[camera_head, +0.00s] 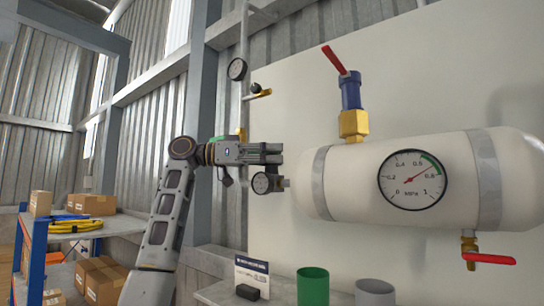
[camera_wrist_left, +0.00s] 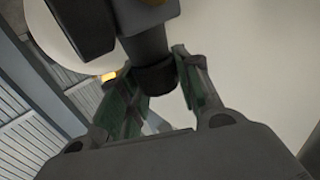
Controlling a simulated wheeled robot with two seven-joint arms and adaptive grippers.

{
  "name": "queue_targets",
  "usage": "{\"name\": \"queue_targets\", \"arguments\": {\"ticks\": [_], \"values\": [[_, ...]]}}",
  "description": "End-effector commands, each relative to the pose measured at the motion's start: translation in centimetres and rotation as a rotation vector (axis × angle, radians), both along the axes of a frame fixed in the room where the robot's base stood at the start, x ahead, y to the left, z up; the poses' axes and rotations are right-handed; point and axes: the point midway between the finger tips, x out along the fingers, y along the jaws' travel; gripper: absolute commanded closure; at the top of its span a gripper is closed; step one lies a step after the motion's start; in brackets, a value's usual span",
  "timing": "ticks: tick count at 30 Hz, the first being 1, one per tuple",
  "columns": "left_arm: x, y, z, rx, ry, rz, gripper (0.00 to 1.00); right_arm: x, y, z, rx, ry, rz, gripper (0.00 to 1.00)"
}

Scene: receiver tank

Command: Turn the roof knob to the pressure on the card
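The white tank (camera_head: 335,185) carries a round gauge (camera_head: 412,180) whose needle points up and right, near the 0.8 end of the green band. A printed card (camera_head: 252,272) with a blue header stands on the ledge below; its value is too small to read. I cannot identify the roof knob for certain. My right gripper is not in view.
A red-handled valve (camera_head: 350,92) rises from the tank top, and another red lever (camera_head: 489,259) sticks out below. Shelves with boxes (camera_head: 92,204) are at left.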

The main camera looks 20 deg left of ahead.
Motion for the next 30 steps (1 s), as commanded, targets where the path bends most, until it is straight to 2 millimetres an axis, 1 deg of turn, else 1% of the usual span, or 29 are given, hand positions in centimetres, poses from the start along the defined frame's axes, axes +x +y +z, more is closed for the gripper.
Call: {"name": "queue_targets", "arguments": {"ticks": [1,5,6,15,20,26,30], "values": [[0.0,0.1,0.1,-0.003,-0.002,0.002,0.61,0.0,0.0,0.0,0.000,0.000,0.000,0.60],[0.0,0.0,0.1,-0.002,-0.002,0.001,0.45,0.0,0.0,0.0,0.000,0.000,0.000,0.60],[0.0,0.0,0.1,-0.002,-0.002,0.001,0.44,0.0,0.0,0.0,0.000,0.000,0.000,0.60],[0.0,0.0,0.0,-0.001,0.000,0.001,0.44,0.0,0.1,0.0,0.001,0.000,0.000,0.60],[-0.2,0.5,0.0,-0.001,0.000,0.001,0.44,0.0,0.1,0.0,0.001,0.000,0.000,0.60],[-0.7,2.2,0.0,-0.002,-0.001,0.002,0.44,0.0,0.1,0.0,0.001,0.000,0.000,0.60],[-1.3,4.0,0.0,-0.001,0.000,0.003,0.44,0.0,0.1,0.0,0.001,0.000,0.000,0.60]]}}
